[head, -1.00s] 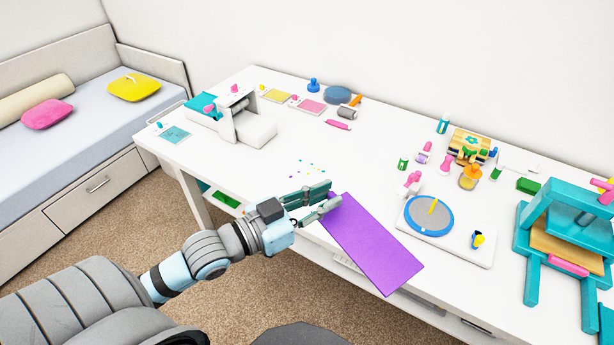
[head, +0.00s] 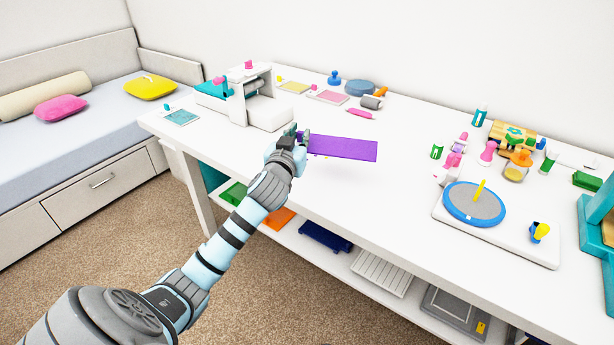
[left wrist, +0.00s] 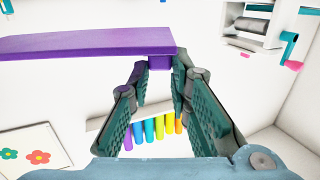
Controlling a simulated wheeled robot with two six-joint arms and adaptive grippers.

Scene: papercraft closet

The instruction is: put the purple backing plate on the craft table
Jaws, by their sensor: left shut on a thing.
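The purple backing plate (head: 343,149) is a flat rectangle. It extends to the right from my left gripper (head: 300,138), over the white craft table (head: 350,205). It looks roughly level, with a faint shadow below it, and seems just above the tabletop. In the left wrist view the plate (left wrist: 85,43) is seen nearly edge-on across the upper left. There, my left gripper (left wrist: 164,68) is shut on a small purple block at the plate's right end. My right gripper is not in view.
A white crank machine (head: 262,112) stands behind and left of the gripper. A round blue mat on a white board (head: 473,203), with small bottles and stamps, lies to the right. The tabletop in front of the plate is clear. Trays sit on the lower shelf.

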